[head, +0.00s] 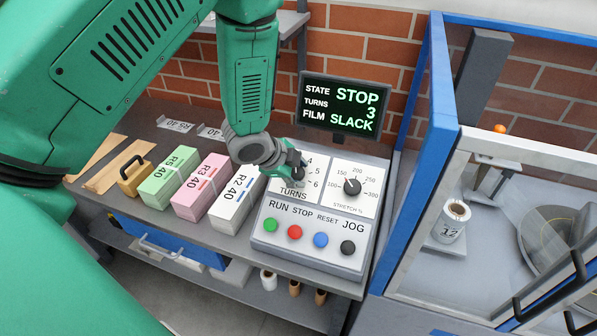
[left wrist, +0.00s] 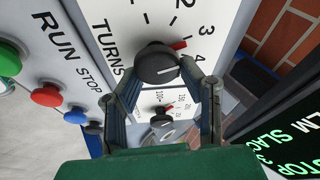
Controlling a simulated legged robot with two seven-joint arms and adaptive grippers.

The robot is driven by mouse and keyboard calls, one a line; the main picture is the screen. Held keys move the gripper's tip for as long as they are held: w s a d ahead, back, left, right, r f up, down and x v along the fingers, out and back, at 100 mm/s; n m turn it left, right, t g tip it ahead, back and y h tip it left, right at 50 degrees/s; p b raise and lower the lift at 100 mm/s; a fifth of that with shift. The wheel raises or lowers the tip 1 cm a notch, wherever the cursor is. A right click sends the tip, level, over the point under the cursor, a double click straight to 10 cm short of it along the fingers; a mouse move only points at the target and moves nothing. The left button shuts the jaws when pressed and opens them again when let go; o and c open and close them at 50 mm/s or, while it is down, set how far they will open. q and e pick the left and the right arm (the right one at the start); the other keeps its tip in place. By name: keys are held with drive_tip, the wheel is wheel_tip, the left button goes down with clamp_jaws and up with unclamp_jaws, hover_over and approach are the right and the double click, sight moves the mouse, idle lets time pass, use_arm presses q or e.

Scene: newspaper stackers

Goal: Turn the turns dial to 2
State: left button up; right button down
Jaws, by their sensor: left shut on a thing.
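The turns dial is a black knob (left wrist: 158,64) with a red mark, on a white panel with printed numbers. In the left wrist view its red mark points towards the 3. My left gripper (head: 291,164) is shut on the knob, with a finger on either side of it. In the head view the gripper hides most of the dial. The black display (head: 341,105) reads STATE STOP, TURNS 3, FILM SLACK. My right gripper is not in view.
The stretch dial (head: 352,187) sits right of the turns dial. Green, red, blue and black buttons line the control box (head: 310,258) below. Green, pink and white paper bundles (head: 200,187) stand to the left. A blue-framed machine (head: 440,130) stands close on the right.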

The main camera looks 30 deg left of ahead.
use_arm(q)
drive_tip(key=shift+s+a+f+n+t+y+b, duration=0.15)
drive_tip(key=shift+a+n+t+y+b, duration=0.1)
drive_tip(key=shift+n, duration=0.85)
drive_tip(key=shift+s+a+f+n+t+y+b, duration=0.15)
drive_tip(key=shift+a+n+b, duration=0.1)
drive_tip(key=shift+n, duration=0.85)
drive_tip(key=shift+d+f+n+t+y, duration=0.1)
drive_tip(key=shift+n+t+y, duration=0.1)
drive_tip(key=shift+n, duration=0.75)
drive_tip(key=shift+d+n+t+y, duration=0.1)
drive_tip(key=shift+n+y, duration=0.1)
drive_tip(key=shift+n, duration=0.75)
idle(1.1)
drive_tip(key=o, duration=1.1)
drive_tip(key=shift+s, duration=0.1)
drive_tip(key=shift+o, duration=0.2)
drive_tip(key=shift+a, duration=0.1)
drive_tip(key=shift+r, duration=0.2)
drive_tip(key=shift+r, duration=0.2)
drive_tip(key=v, duration=1.1)
drive_tip(key=shift+s, duration=0.2)
drive_tip(key=shift+a, duration=0.1)
